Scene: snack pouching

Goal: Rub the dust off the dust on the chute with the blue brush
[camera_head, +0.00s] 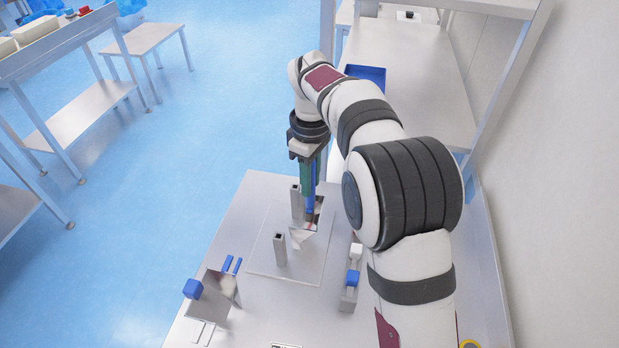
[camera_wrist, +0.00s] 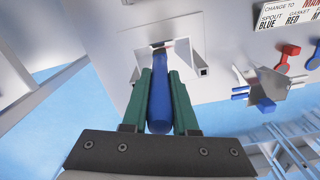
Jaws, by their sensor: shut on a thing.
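My gripper (camera_wrist: 160,75) has green fingers and is shut on the blue brush (camera_wrist: 159,100), whose handle lies between them. In the head view my gripper (camera_head: 308,188) points down over the table with the blue brush (camera_head: 311,203) beneath it. The brush's lower end is at the metal chute (camera_head: 297,238), which stands between two square posts on a pale plate. The chute also shows in the wrist view (camera_wrist: 185,70), around the brush tip. I cannot tell whether the bristles touch it. A small reddish patch shows by the tip; I cannot make out the dust clearly.
A metal stand (camera_head: 219,287) with blue parts is at the front left of the table. A holder with a white block (camera_head: 356,251) and a blue block (camera_head: 352,278) is right of the plate. A sign (camera_wrist: 290,14) and red parts (camera_wrist: 288,52) show in the wrist view.

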